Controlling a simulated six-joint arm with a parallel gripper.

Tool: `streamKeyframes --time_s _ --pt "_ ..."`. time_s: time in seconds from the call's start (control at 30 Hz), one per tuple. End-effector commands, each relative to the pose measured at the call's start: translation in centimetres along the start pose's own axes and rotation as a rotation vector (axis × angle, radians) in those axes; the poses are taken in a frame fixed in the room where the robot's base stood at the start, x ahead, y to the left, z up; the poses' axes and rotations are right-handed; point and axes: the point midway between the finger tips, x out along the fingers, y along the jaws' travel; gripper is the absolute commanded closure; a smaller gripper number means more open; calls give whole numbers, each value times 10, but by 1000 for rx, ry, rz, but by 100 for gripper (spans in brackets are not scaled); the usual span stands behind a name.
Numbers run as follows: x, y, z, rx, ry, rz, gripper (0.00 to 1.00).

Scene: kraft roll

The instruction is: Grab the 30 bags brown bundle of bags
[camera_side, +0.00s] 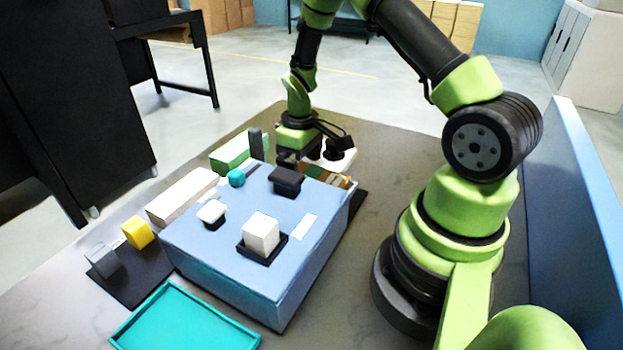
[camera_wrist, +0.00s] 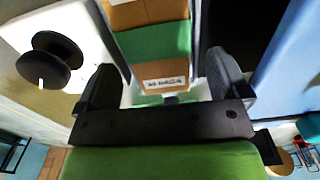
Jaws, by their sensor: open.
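A row of brown and green banded bundles (camera_side: 325,175) lies beside the blue box, partly hidden by my gripper in the side view. In the wrist view, a brown bundle with a small printed label (camera_wrist: 163,75) lies between my fingers, with a green band (camera_wrist: 155,42) and more brown beyond it. The label is too small to read surely. My gripper (camera_side: 290,160) points down over the near end of the row. Its two dark fingers stand apart on either side of the bundle in the wrist view (camera_wrist: 160,68); contact cannot be told.
A blue box (camera_side: 185,245) bearing small black, white and teal items stands close beside my gripper. A white block with a black spool (camera_wrist: 48,60) flanks the row's other side. A teal tray (camera_side: 185,322), a yellow block (camera_side: 137,232) and a green block (camera_side: 229,152) lie around.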

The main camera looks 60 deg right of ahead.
Motion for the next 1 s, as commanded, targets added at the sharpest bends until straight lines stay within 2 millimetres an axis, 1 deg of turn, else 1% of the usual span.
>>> streamKeyframes --time_s 0.03,0.1,0.37,0.4,0.47,0.5,0.57,0.6,0.87,1.0 --pt "7 0 0 1 -2 -1 6" --pt "12 0 0 1 -1 0 6" --pt "14 0 0 0 2 1 6" --pt "14 0 0 0 2 1 16" --pt "14 0 0 0 2 1 29" --pt "14 0 0 0 2 1 39" --pt "14 0 0 0 2 1 52" --pt "14 0 0 0 2 1 62" --pt "13 0 0 0 2 1 63" --pt "7 0 -1 1 2 1 63"
